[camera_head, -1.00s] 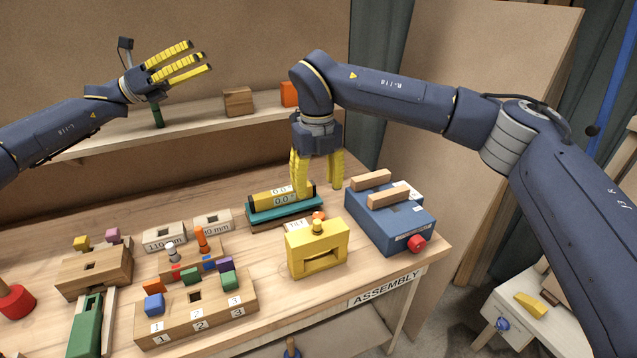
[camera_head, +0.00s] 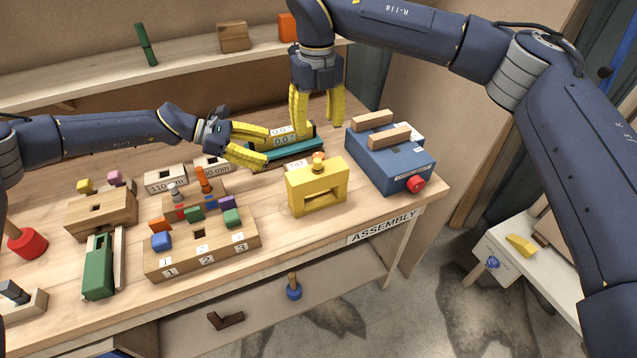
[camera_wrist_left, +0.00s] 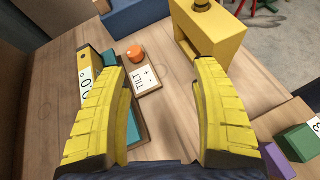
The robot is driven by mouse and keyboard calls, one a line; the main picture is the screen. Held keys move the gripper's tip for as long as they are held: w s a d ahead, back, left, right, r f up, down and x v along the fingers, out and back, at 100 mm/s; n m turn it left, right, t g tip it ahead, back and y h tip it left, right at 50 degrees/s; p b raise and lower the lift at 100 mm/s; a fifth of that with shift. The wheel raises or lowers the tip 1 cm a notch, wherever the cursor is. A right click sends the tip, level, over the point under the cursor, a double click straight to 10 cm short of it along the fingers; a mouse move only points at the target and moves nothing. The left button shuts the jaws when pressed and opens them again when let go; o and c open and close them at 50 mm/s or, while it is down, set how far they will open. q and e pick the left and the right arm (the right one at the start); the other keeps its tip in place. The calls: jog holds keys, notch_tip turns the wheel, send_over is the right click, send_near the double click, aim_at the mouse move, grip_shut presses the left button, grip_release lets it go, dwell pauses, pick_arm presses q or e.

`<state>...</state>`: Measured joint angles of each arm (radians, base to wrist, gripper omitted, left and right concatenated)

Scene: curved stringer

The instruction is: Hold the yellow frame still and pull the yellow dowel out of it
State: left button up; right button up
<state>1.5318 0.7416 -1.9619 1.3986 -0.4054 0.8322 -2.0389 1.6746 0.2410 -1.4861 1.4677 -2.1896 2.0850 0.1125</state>
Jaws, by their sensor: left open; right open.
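The yellow frame (camera_head: 330,190) stands upright near the table's front edge, with a window-like opening in its front. My right gripper (camera_head: 318,121) is open above the table behind the frame, touching neither frame nor dowel.
A teal tilt device (camera_head: 290,152) with a numeric display and an orange knob (camera_wrist_left: 135,53) lies behind the frame. A blue box (camera_head: 385,165) with wooden bars and a red knob stands to the right. A numbered wooden block (camera_head: 215,252) with coloured cubes stands left.

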aim_at(327, 198)
pick_arm(q)
jog(key=shift+g+y, duration=0.3)
jog(key=shift+g, duration=0.4)
jog(key=s+d+f, duration=0.1)
jog(key=s, duration=0.1)
jog(key=s+d+f, duration=0.3)
jog(key=s+f, duration=0.1)
jog(key=shift+d+f, duration=0.25)
jog(key=shift+d, duration=0.05)
jog(key=shift+s+d+f, duration=0.2)
jog(key=shift+d+f, duration=0.1)
jog(key=shift+d, duration=0.1)
jog(key=shift+x, duration=4.75)
grip_shut()
jog(key=shift+o, duration=0.8)
grip_release()
jog(key=shift+o, duration=0.4)
